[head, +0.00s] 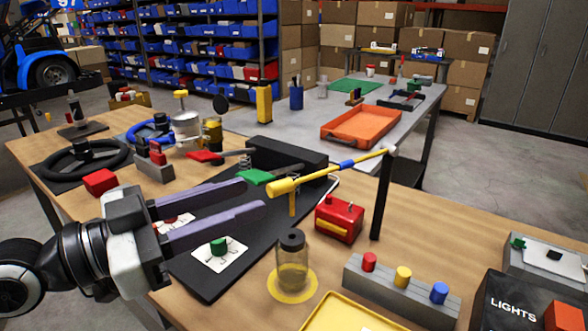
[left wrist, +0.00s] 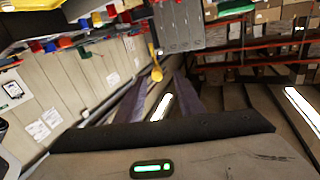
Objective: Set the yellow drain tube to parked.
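The yellow drain tube (head: 315,175) has a thick near end and a blue band (head: 347,164). It slopes up to the right, and its thin end meets the top of a black upright post (head: 382,200). A short yellow post (head: 292,203) stands below its thick end. My left gripper (head: 256,197) is open, its two purple-grey fingers pointing right, with the tube's thick end close to the fingertips. In the left wrist view, the yellow end (left wrist: 156,73) shows between and beyond the fingertips (left wrist: 158,88); I cannot tell whether they touch. My right gripper is not in view.
Nearby stand a jar (head: 292,262), a red can (head: 339,218) and a grey button block (head: 400,290). An orange tray (head: 361,126) sits on the back table.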

